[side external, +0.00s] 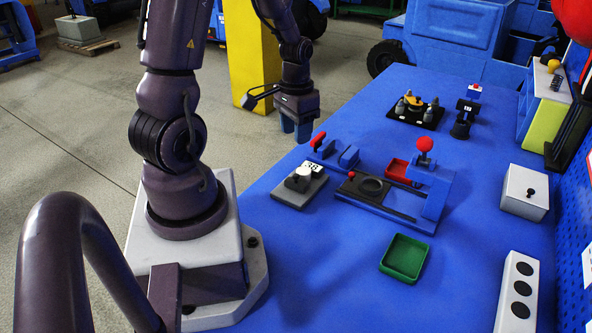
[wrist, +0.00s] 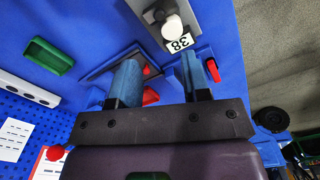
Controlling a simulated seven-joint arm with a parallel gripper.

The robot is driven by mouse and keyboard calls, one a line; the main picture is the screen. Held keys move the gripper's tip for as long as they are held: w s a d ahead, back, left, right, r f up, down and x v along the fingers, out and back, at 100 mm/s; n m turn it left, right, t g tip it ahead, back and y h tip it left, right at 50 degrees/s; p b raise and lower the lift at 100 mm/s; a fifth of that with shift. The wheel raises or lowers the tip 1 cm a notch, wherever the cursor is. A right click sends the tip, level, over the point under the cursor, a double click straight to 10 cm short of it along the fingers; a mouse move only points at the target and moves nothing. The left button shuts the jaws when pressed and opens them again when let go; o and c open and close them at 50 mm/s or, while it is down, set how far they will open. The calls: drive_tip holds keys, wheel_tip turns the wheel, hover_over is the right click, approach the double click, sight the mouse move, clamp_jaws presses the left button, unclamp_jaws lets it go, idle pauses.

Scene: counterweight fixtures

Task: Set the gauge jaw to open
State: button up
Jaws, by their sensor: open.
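A grey gauge box (side external: 299,186) with a white round knob and a display reading 38 sits on the near-left part of the bench; it also shows in the wrist view (wrist: 153,16). Beside it stand a blue block with a red lever (side external: 318,141) and another small blue block (side external: 348,157), with a gap between them. I cannot tell for sure which part is the gauge jaw. The red lever also shows in the wrist view (wrist: 212,70). My gripper (side external: 295,132) is open and empty, fingers down, above and left of the lever, apart from it.
A blue fixture with a dark slotted plate (side external: 372,188) and a red ball knob (side external: 424,145) stands right of the gauge. A red tray (side external: 398,170) and a green tray (side external: 404,256) are nearby. Grey boxes (side external: 524,192) line the right edge. The front bench area is clear.

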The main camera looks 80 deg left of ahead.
sight(296, 175)
wheel_tip(296, 175, down, 11)
drive_tip(key=shift+f, duration=0.15)
idle(0.4)
